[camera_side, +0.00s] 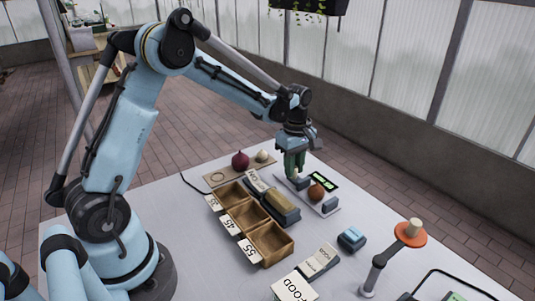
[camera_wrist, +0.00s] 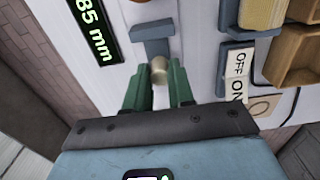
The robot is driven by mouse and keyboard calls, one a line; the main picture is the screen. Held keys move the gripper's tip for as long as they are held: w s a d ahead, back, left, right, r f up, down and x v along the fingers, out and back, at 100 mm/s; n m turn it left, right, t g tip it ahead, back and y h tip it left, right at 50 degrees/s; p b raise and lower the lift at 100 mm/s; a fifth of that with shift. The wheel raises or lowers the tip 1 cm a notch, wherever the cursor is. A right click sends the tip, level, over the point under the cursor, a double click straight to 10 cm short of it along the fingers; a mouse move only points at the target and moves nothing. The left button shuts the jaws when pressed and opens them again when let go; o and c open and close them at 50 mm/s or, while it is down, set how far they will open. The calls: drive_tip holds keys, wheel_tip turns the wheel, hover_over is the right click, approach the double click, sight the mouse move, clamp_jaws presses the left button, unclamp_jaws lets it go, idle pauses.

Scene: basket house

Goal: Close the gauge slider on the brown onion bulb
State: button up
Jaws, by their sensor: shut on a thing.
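The brown onion bulb (camera_side: 316,191) sits on the pale gauge plate (camera_side: 327,211). A blue-grey end block (camera_side: 330,205) stands on its near right side, and the gauge slider is on its far left side. A gap between slider and bulb is hard to judge. The slider (camera_wrist: 152,42) shows in the wrist view with a round beige knob (camera_wrist: 159,70). My gripper (camera_side: 293,172) is low over the slider end, its green fingers (camera_wrist: 158,88) shut on the knob. The bulb is not visible in the wrist view.
Wooden bins (camera_side: 269,243) labelled 35, 45 and 55 stand left of the gauge. A blue-grey holder (camera_side: 283,211) with a tan block lies between them. A red onion (camera_side: 240,160) and a pale bulb (camera_side: 262,156) rest behind. An orange-topped stand (camera_side: 410,236) is front right.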

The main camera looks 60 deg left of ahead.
sight(304, 179)
drive_tip(key=shift+d, duration=2.15)
idle(1.3)
drive_tip(key=o, duration=1.6)
drive_tip(key=shift+c, duration=0.2)
drive_tip(key=shift+r, duration=3.5)
